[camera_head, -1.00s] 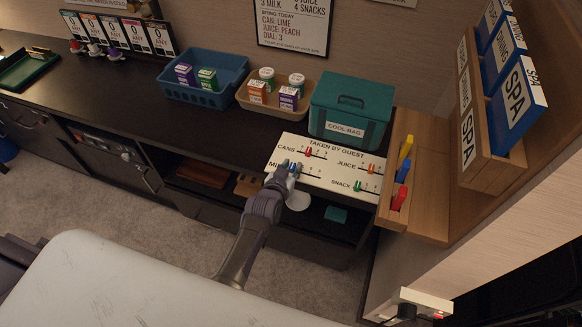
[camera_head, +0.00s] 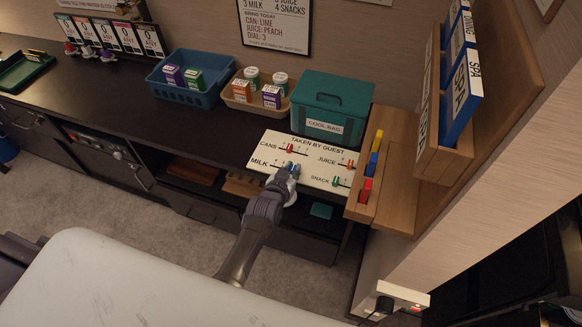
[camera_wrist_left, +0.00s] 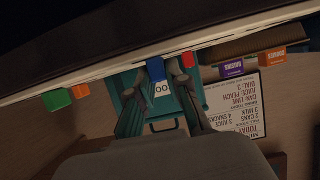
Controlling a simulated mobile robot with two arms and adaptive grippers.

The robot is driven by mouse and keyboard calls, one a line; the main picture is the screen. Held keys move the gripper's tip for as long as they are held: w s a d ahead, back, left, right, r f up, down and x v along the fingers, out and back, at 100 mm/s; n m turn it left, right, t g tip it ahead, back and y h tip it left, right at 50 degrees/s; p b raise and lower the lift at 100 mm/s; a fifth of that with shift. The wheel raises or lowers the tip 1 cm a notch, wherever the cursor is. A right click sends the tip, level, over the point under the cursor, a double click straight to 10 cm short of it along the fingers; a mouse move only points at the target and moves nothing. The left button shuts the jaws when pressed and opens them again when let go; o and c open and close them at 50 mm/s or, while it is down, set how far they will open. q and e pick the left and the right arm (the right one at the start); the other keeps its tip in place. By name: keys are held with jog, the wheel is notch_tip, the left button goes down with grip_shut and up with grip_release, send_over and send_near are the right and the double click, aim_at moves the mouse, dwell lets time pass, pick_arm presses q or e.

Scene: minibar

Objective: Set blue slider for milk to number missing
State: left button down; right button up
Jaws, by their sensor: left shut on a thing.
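The white "TAKEN BY GUEST" board (camera_head: 262,157) lies at the counter's front edge, with rows for cans, milk, juice and snack. My left gripper (camera_head: 289,171) is at the milk row, right of the "MILK" label. It is shut on the blue slider (camera_wrist_left: 155,68), which stands between its two fingers in the left wrist view. In the head view the gripper mostly covers this slider, and the number beside it cannot be read. The red slider (camera_head: 290,148) is on the cans row, the orange one (camera_head: 350,163) on juice, the green one (camera_head: 335,181) on snack. My right gripper is out of view.
A teal cool bag (camera_head: 330,105) stands behind the board. A tan tray (camera_head: 232,103) and a blue basket (camera_head: 197,95) with small boxes stand to its left. A wooden holder (camera_head: 358,205) with coloured pieces is close on the right. A menu sign (camera_head: 275,25) hangs behind.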

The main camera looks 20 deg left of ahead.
pick_arm(q)
jog(key=shift+a, duration=0.35)
jog(key=c, duration=1.1)
grip_release()
jog(key=shift+a, duration=0.45)
jog(key=shift+d, duration=0.15)
jog(key=v, duration=1.2)
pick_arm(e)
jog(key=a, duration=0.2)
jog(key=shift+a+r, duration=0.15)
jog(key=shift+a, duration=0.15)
